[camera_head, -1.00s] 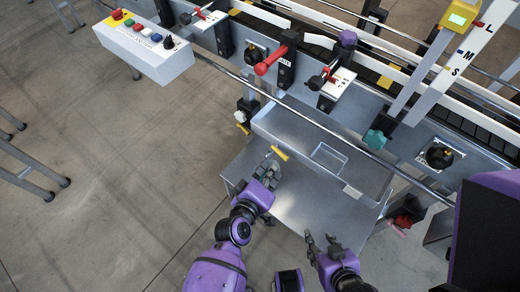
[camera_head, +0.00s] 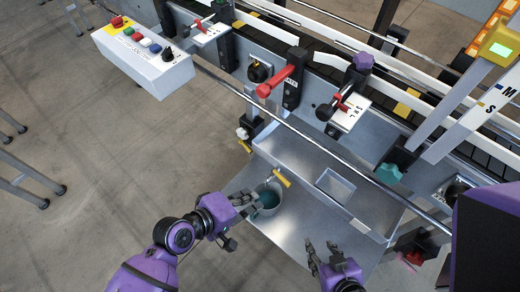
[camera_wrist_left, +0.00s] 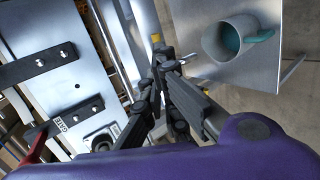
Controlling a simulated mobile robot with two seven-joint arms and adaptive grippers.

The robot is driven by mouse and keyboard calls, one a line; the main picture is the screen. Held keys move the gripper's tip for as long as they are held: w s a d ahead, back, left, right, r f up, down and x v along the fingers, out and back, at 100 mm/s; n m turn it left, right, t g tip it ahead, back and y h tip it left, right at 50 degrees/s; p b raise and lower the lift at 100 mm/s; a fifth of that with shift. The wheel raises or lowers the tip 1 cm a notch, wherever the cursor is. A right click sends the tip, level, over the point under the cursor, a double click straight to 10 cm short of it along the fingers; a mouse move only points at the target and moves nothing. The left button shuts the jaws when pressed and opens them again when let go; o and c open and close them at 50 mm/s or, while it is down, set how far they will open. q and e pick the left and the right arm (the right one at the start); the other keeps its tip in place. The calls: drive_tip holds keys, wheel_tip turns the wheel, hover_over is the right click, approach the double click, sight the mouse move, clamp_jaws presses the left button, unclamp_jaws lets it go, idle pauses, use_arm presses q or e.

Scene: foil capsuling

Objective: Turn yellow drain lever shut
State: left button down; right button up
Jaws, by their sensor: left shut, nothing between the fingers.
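A yellow lever (camera_head: 281,178) sits at the near edge of the metal trough (camera_head: 290,150), directly above a grey container (camera_head: 274,208) holding teal liquid. A second, smaller yellow handle (camera_head: 244,146) hangs by a white knob farther left. I cannot tell from the lever alone whether the drain is open. My left gripper (camera_head: 250,201) is shut and empty, just left of the container and below the lever. The left wrist view shows its fingers (camera_wrist_left: 170,85), the container (camera_wrist_left: 214,42) and a small yellow part (camera_wrist_left: 155,38). My right gripper (camera_head: 320,246) is open and empty at the lower right.
A metal shelf (camera_head: 300,222) lies under the container. A long rail (camera_head: 330,132) runs above the trough. Open floor (camera_head: 100,180) lies left.

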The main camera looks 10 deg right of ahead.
sight(281, 179)
use_arm(q)
drive_tip(key=x, duration=1.3)
drive_tip(key=shift+b, duration=0.35)
use_arm(e)
drive_tip(key=shift+s+f, duration=0.75)
drive_tip(key=shift+s, duration=0.05)
use_arm(q)
drive_tip(key=shift+w, duration=0.1)
